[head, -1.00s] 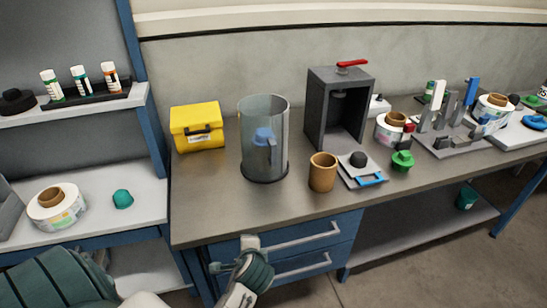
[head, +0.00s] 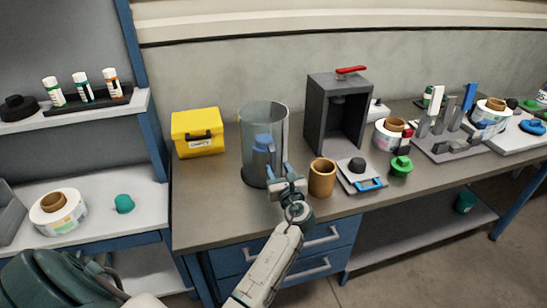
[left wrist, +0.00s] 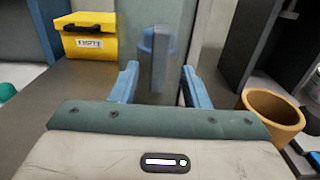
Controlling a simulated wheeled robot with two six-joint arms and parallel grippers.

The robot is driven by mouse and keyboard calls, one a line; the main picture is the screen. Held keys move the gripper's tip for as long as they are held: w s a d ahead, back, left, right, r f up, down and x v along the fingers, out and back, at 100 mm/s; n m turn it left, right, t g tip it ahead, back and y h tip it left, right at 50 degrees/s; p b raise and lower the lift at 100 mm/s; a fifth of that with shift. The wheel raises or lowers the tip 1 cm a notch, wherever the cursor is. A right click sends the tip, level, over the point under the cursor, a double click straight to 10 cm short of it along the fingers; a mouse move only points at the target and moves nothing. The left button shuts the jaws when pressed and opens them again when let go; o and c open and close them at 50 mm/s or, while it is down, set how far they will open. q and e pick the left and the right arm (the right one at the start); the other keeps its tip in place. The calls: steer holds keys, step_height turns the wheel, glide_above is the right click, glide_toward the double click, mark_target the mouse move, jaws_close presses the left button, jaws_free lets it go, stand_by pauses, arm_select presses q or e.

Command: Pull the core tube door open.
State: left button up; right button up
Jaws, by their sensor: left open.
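The core tube (head: 252,120) is a clear, grey-tinted upright cylinder on the bench, with a dark base ring. It also fills the middle of the left wrist view (left wrist: 130,35). A blue piece (head: 263,143) shows at the tube, seemingly inside it. An upright grey-blue bar, which looks like the door handle (left wrist: 159,58), stands on the near side of the tube. My left gripper (head: 278,177) is open in front of the tube. In the left wrist view the bar shows between its blue fingers (left wrist: 159,80); contact cannot be told. My right gripper is not in view.
A brown cup (head: 321,178) stands close to the right of my left gripper. A yellow box (head: 198,135) is left of the tube. A dark open-fronted press (head: 318,112) with a red lever stands behind right. The bench front at left is clear.

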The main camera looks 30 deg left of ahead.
mark_target(274, 161)
arm_select(q)
steer(key=p+x, duration=0.1)
steer(key=x, duration=0.4)
steer(key=shift+w+a, duration=0.2)
steer(key=shift+a, duration=0.15)
jaws_close()
